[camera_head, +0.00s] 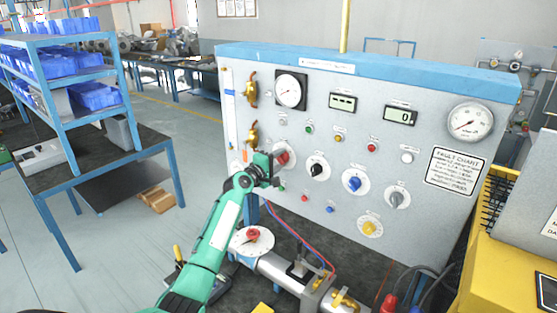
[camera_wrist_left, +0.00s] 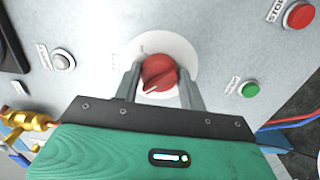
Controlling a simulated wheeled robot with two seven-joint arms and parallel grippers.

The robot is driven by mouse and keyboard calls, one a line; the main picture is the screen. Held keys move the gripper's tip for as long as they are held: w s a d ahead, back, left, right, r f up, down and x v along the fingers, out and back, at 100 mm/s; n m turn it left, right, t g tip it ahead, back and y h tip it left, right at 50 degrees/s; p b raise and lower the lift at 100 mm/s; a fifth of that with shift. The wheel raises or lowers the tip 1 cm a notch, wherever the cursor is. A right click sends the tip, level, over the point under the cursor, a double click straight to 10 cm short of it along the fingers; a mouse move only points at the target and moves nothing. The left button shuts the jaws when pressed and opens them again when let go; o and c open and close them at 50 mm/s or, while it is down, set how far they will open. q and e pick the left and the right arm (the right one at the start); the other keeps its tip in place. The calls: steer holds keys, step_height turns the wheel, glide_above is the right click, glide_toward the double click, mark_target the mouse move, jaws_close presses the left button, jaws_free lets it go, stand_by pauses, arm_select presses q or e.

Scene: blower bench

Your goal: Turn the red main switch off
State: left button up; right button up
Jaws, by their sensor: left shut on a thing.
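The red main switch (camera_wrist_left: 158,72) is a round red rotary knob on a white disc on the grey panel. In the wrist view its pointer mark is tilted toward the lower left. My left gripper (camera_wrist_left: 160,88) has one finger on each side of the knob and is shut on it. In the head view the left gripper (camera_head: 272,170) is at the panel's left part, partly covering the red main switch (camera_head: 283,155). My right gripper is not in view.
Black (camera_head: 317,169), blue (camera_head: 354,183), grey and yellow knobs sit to the right on the panel. Brass valves (camera_head: 250,90) stick out at its left edge. A green button (camera_wrist_left: 250,90) sits near the gripper.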

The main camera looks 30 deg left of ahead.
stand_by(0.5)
arm_select(q)
steer(key=o, duration=1)
steer(key=shift+a, duration=0.1)
steer(key=shift+c, duration=0.2)
steer(key=shift+s, duration=0.1)
steer(key=shift+s+f, duration=0.1)
steer(key=shift+s, duration=0.2)
steer(key=s+a+b, duration=0.1)
steer(key=s+b, duration=0.4)
steer(key=s, duration=0.8)
